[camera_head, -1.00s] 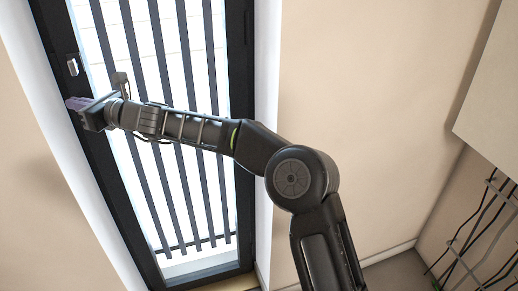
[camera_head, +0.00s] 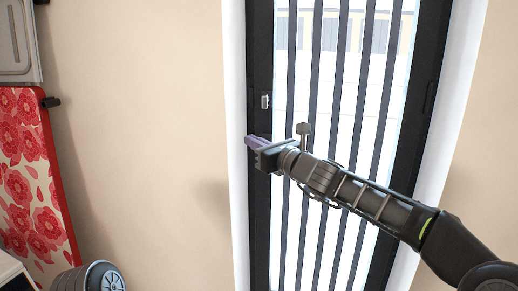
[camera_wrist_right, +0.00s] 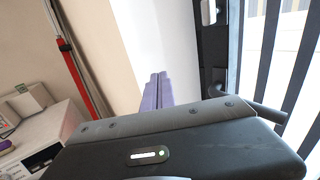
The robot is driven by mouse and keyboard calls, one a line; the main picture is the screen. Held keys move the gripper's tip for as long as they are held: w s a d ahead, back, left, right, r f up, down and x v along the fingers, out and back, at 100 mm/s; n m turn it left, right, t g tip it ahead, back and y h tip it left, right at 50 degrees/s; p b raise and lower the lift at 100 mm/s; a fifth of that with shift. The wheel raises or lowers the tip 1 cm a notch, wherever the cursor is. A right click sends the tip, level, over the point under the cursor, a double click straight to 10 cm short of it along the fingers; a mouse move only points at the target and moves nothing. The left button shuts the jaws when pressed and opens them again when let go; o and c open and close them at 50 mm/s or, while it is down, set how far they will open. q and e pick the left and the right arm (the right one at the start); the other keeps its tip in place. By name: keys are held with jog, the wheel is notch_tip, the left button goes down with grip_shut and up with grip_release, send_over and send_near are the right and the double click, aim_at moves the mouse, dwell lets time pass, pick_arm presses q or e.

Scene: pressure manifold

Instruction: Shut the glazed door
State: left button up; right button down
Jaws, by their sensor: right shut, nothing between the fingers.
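The glazed door (camera_head: 259,60) has a dark frame and tall glass with dark vertical bars. It looks in line with its white surround, but I cannot tell whether it is fully shut. A small pale handle (camera_head: 265,101) is on its left stile; it also shows at the top of the right wrist view (camera_wrist_right: 208,12). My right gripper (camera_head: 250,141) is shut and empty, its purple fingertips in front of the left stile just below the handle. Contact cannot be told. In the right wrist view its fingers (camera_wrist_right: 157,90) appear against the white surround. My left gripper is out of view.
Beige wall (camera_head: 160,130) flanks the door. At the left are a red floral ironing board (camera_head: 28,170) and a grey ribbed cylinder (camera_head: 92,278). The right wrist view shows a pale cabinet or appliance (camera_wrist_right: 40,130) at the left.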

jog(key=s+a+b, duration=0.1)
jog(key=s+b, duration=0.3)
jog(key=s, duration=0.3)
jog(key=shift+a+r, duration=0.15)
jog(key=shift+s, duration=0.1)
